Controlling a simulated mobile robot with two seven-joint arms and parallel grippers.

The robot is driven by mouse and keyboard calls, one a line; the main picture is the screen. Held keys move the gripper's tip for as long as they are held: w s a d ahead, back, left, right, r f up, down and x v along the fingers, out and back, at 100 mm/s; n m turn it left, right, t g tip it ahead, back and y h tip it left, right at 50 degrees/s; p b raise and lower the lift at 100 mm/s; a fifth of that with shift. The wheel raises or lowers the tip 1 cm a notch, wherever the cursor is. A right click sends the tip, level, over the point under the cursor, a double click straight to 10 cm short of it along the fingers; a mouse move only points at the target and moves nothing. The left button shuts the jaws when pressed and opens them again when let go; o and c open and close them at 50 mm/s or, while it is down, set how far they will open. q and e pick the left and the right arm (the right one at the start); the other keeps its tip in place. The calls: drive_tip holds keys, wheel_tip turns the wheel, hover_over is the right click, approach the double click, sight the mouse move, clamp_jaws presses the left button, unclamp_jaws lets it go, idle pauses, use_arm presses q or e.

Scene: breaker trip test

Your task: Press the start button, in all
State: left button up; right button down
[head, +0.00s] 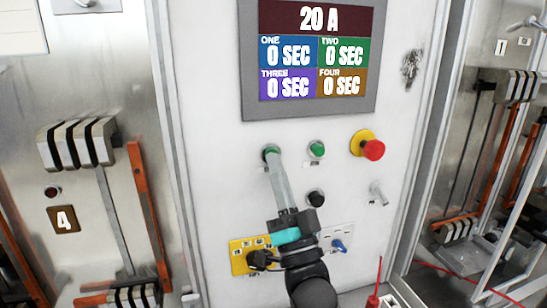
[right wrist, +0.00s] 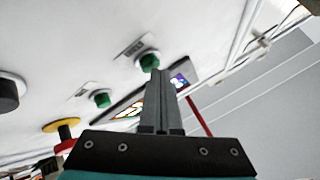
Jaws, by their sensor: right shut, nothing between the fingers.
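Two green buttons sit side by side below the display on the white panel: a left one (head: 270,150) and a right one (head: 317,149). Their labels are too small to read. My right gripper (head: 273,163) is shut and empty, its long fingers pointing up the panel with the tips at the left green button. In the right wrist view the shut fingertips (right wrist: 160,74) are just beside that left green button (right wrist: 149,61); I cannot tell whether they touch. The right green button also shows in the right wrist view (right wrist: 102,100). My left gripper is not in view.
The display (head: 310,112) reads 20 A, with 0 SEC in four fields. A red mushroom button (head: 374,150) on a yellow base is right of the green ones. A black knob (head: 315,199) and yellow socket plate (head: 239,258) are lower.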

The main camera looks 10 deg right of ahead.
idle(0.4)
drive_tip(key=shift+s+p, duration=0.4)
drive_tip(key=shift+s, duration=0.45)
drive_tip(key=s+p, duration=0.1)
drive_tip(key=s, duration=0.4)
drive_tip(key=shift+d+p, duration=0.1)
drive_tip(key=shift+p, duration=0.25)
drive_tip(key=shift+f, duration=0.1)
